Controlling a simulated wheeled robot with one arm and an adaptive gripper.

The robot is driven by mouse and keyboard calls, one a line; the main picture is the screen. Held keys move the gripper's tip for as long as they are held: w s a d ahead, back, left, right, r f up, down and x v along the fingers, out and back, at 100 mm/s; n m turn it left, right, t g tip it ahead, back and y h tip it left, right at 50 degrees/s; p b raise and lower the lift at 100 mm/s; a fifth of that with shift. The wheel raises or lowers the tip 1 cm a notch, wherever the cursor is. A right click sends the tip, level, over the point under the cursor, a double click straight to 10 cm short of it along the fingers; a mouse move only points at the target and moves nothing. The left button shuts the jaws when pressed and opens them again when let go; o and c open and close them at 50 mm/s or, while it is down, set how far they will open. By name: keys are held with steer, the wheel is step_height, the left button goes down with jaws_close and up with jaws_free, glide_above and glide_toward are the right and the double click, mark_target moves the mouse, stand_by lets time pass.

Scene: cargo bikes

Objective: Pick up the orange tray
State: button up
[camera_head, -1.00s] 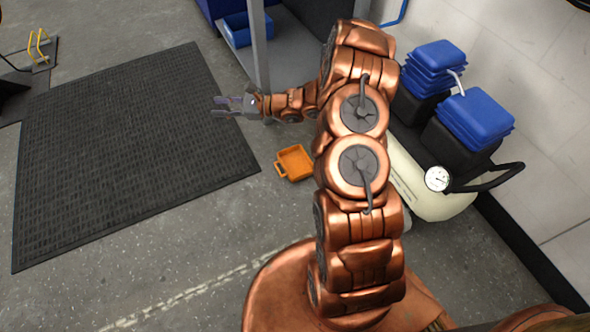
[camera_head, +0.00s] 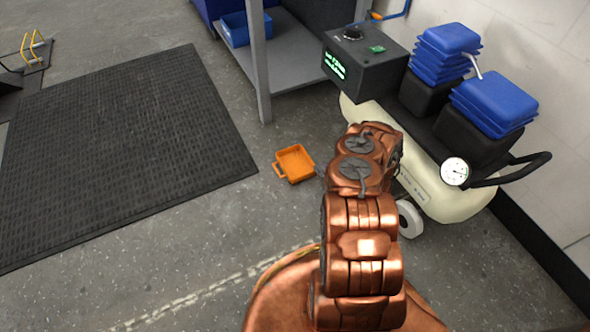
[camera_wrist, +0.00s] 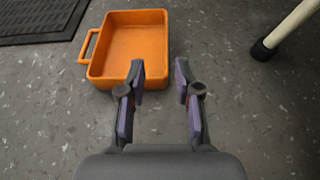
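The orange tray (camera_head: 294,164) lies on the grey floor to the left of my arm, open side up, with a loop handle on its left side. In the wrist view the orange tray (camera_wrist: 137,46) is at the upper left, and it looks empty. My gripper (camera_wrist: 163,84) is open, with its two fingers spread and nothing between them. The left fingertip overlaps the tray's near right corner in the picture; I see no clear contact.
A black mat (camera_head: 120,150) covers the floor at left. A shelf unit (camera_head: 290,62) with a blue bin (camera_head: 246,29) stands behind the tray. A cream compressor tank (camera_head: 440,190) with a gauge is at right. A pale leg (camera_wrist: 288,28) stands right of the tray in the wrist view.

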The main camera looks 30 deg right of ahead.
steer(key=shift+s+d+f, duration=0.35)
steer(key=shift+s+f, duration=0.1)
steer(key=shift+f, duration=0.3)
steer(key=shift+d+f, duration=0.2)
steer(key=shift+f, duration=0.05)
steer(key=b+x, duration=0.2)
steer(key=x, duration=0.4)
steer(key=shift+w+b, duration=0.15)
steer(key=shift+b, duration=0.25)
steer(key=shift+b+x, duration=1.45)
steer(key=shift+x, duration=1.2)
steer(key=shift+f, duration=0.2)
jaws_close()
